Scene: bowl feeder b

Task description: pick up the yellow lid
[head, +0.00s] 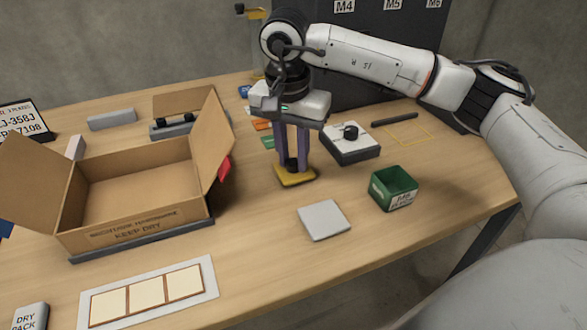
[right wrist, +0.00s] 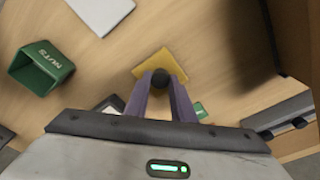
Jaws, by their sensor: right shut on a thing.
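The yellow lid (head: 295,178) is a flat square plate with a dark round knob (head: 291,164) on top. It is in the middle of the table in the head view, right of the cardboard box. My right gripper (head: 292,161) points straight down over it, its purple fingers shut on the knob. In the right wrist view the lid (right wrist: 160,62) shows beyond the fingertips (right wrist: 160,80), with the knob between them. I cannot tell whether the lid touches the table. My left gripper is not in view.
An open cardboard box (head: 135,190) stands left of the lid. A green bin (head: 393,188) and a grey square plate (head: 324,220) are to the right and front. A white box with a black knob (head: 351,147) stands behind right. Wood between lid and plate is clear.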

